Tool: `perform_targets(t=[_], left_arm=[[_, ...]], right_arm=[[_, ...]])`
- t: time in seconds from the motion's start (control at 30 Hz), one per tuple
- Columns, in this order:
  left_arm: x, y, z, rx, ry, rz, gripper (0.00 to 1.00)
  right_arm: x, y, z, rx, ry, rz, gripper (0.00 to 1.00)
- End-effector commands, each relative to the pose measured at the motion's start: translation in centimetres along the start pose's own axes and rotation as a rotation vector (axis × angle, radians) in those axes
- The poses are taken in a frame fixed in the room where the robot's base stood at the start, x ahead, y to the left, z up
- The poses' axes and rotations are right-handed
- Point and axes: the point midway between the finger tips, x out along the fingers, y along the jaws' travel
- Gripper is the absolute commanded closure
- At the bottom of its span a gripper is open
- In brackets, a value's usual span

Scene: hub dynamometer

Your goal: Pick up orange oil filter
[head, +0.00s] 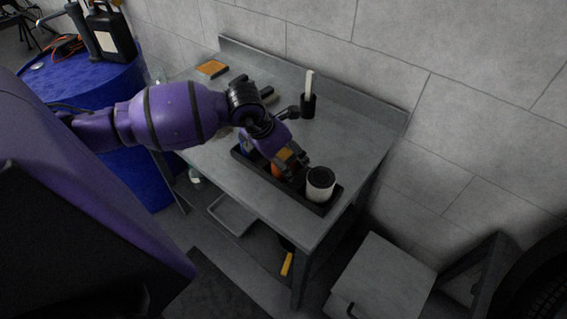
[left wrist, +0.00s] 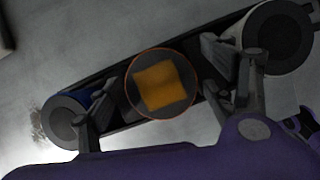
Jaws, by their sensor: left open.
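The orange oil filter (left wrist: 161,85) stands in a black tray (left wrist: 116,72) on the grey bench. In the left wrist view I see its round top with an orange square, between the two fingers of my left gripper (left wrist: 175,98). The fingers are open, with a gap visible on both sides. In the head view the filter (head: 277,171) is mostly hidden by my left gripper (head: 287,166), which reaches down over the tray. My right gripper is not in view.
A white filter (head: 320,183) stands right of the orange one and a blue filter (left wrist: 70,120) left of it, both close to the fingers. A black cup (head: 308,106) with a brush stands behind. The bench (head: 358,135) is clear at the right.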

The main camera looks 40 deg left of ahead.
Motion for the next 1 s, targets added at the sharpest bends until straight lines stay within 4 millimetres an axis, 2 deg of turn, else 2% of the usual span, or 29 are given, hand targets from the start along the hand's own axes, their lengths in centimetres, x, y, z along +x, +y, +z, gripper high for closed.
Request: perform_targets(t=[0.07,0.47,0.77,1.0], left_arm=[[0.0,0.0,0.0,0.000,0.000,0.000,0.28],[0.0,0.0,0.0,0.000,0.001,0.000,0.80],[-0.2,0.0,0.1,0.001,-0.001,0.001,0.81],[-2.3,0.1,1.1,0.002,-0.004,0.002,0.81]], right_arm=[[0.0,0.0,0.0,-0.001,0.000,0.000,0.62],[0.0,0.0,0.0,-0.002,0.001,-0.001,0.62],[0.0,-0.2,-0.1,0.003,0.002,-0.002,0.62],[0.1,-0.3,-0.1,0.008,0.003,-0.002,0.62]])
